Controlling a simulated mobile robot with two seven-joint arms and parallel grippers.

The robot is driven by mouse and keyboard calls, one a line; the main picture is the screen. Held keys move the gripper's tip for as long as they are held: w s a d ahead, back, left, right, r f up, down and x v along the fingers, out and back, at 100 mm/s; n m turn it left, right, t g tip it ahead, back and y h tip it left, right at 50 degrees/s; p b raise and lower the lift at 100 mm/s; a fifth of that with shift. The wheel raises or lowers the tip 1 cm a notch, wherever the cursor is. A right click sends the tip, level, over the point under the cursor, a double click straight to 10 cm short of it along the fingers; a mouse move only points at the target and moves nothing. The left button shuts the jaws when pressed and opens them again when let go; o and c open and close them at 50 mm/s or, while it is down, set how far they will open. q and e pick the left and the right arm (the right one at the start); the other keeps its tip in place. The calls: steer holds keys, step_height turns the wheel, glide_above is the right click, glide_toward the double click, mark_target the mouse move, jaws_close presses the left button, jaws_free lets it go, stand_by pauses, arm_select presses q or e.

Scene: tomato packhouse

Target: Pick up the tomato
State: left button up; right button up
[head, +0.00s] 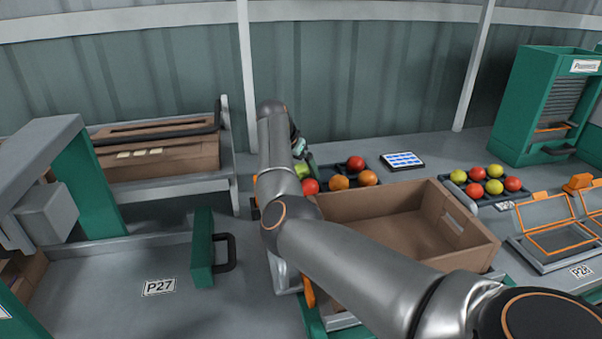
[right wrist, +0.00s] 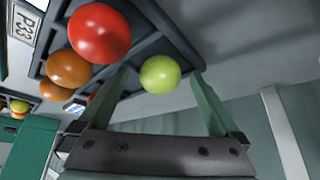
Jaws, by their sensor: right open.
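Several tomatoes sit in a dark tray (head: 330,169), partly hidden behind my right arm in the head view. A yellow-green tomato (right wrist: 160,74) lies between the two fingers of my right gripper (right wrist: 161,80) in the right wrist view; I cannot tell whether they touch it. The gripper is open. In the head view my right gripper (head: 304,158) is at the tray's left part, beside a green tomato (head: 302,171). A red tomato (right wrist: 99,33) and an orange one (right wrist: 68,68) are close by in the tray. My left gripper is out of view.
An open cardboard box (head: 465,252) stands in front of the tray, under my right arm. A tablet (head: 402,160) lies to the tray's right. A second tray (head: 489,199) with several tomatoes is further right. A green handled panel (head: 203,250) stands at left.

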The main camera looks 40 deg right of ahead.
mark_target(304, 165)
steer(key=c, duration=1)
steer(key=shift+s+d+r, duration=0.15)
steer(key=shift+d+r, duration=0.1)
steer(key=shift+r, duration=0.3)
steer(key=r, duration=0.2)
steer(key=r+p, duration=0.1)
steer(key=r, duration=0.3)
steer(key=shift+s+d, duration=0.15)
steer(key=shift+d, duration=0.1)
steer(key=s+d, duration=0.4)
steer(key=d, duration=0.4)
steer(key=s+d+p, duration=0.1)
steer(key=s+d, duration=0.4)
steer(key=d, duration=0.3)
steer(key=shift+d, duration=0.3)
steer(key=shift+a, duration=0.15)
